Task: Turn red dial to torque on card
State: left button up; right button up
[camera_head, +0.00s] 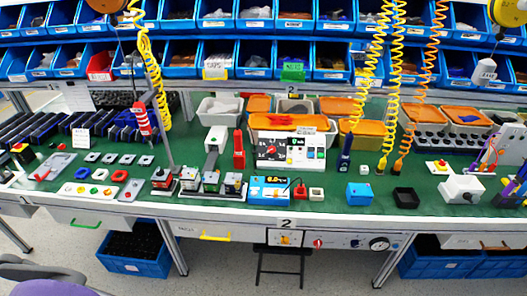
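A white box on the green bench carries a black plate with a red dial (271,150). The exact angle of the dial pointer cannot be made out. Neither of my grippers can be made out in the head view, and nothing is seen touching the dial.
A blue unit with a display (268,189) stands in front of the dial box. Orange-lidded bins (370,128) stand behind. Coiled yellow hoses (395,80) hang over the bench. A red knob (318,242) and a gauge (379,243) sit under the bench edge.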

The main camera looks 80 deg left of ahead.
aim_at(272, 150)
jog(key=u, duration=2.55)
